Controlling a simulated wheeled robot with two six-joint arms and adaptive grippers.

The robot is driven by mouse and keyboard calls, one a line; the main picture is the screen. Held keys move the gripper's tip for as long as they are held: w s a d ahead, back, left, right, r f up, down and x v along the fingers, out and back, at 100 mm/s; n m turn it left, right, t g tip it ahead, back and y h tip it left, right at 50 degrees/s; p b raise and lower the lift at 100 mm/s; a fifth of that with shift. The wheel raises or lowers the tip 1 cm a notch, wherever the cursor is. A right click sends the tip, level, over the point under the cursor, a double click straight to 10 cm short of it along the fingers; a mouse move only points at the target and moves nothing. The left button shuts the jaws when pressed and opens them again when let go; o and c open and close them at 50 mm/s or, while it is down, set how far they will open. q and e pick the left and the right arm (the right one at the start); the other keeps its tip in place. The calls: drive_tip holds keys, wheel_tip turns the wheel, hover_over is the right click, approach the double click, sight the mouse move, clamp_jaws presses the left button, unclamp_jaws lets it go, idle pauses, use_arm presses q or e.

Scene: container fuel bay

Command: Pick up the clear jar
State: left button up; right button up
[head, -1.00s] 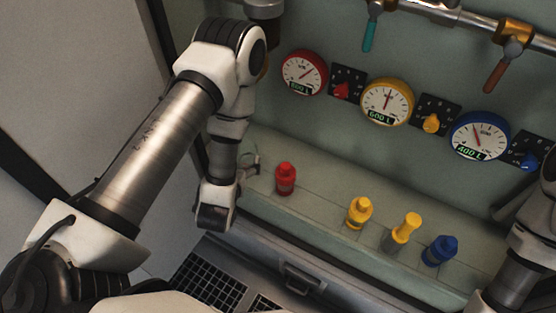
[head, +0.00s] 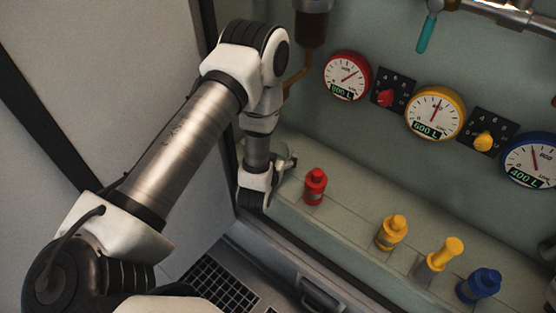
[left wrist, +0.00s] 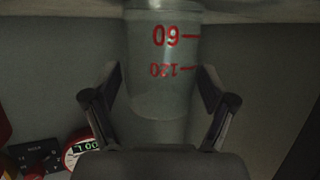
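The clear jar (left wrist: 163,60) has red markings, 60 and 120, and appears upside down in the left wrist view. My left gripper (left wrist: 160,80) is open, with one fingertip on each side of the jar. Narrow gaps seem to show between fingers and jar, so I see no firm grip. In the head view my left gripper (head: 284,163) is low over the left end of the ledge, left of the red bottle. My wrist largely hides the jar there, and its outline is unclear. My right gripper is out of view.
The ledge (head: 345,213) also carries a red bottle (head: 315,186), a yellow bottle (head: 391,232), a yellow-topped item (head: 440,256) and a blue bottle (head: 479,285). Gauges and knobs line the wall behind. A dark cylinder (head: 312,25) with an orange tube hangs above.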

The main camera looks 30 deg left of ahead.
sight(278, 145)
use_arm(q)
drive_tip(key=c, duration=1)
drive_tip(key=shift+r, duration=0.1)
drive_tip(key=shift+r+p, duration=0.6)
drive_tip(key=shift+r, duration=1.2)
drive_tip(key=s+d+p, duration=0.1)
drive_tip(key=s+d, duration=0.3)
drive_tip(key=s, duration=0.3)
drive_tip(key=s+d+r+p, duration=0.1)
drive_tip(key=s+d, duration=0.3)
drive_tip(key=s, duration=0.2)
drive_tip(key=shift+s+d+p, duration=0.15)
drive_tip(key=shift+s+p, duration=0.2)
drive_tip(key=shift+p, duration=0.05)
drive_tip(key=shift+r, duration=0.1)
